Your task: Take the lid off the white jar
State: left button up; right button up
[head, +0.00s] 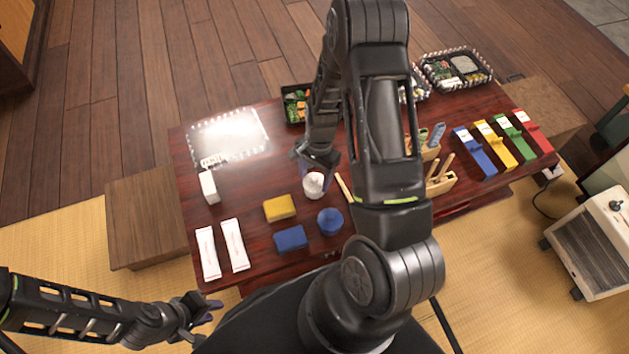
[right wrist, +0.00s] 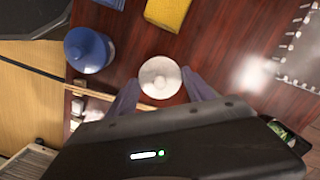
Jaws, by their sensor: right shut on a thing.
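The white jar (head: 313,189) stands upright on the dark red table, near its middle. In the right wrist view its round white lid (right wrist: 160,77) with a small knob is seen from above. My right gripper (head: 318,172) reaches down over the jar, and its two fingers (right wrist: 160,92) are on either side of the lid, shut on it. The jar's body is mostly hidden under the lid in the wrist view. I cannot tell whether the lid sits apart from the jar. My left gripper (head: 207,312) is empty, low at the left, off the table's front edge.
A blue jar (head: 330,222), a yellow block (head: 279,207) and a blue block (head: 290,238) lie close in front. Chopsticks (right wrist: 110,95) lie beside the jar. A white box (head: 209,187) and two white packets (head: 207,253) are at left. A clear mat (head: 228,135) lies behind.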

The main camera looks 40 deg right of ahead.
aim_at(315, 178)
notch_tip(315, 178, up, 10)
jog(key=p, duration=0.2)
jog(key=shift+p, duration=0.4)
jog(key=shift+f, duration=0.1)
dwell(0.4)
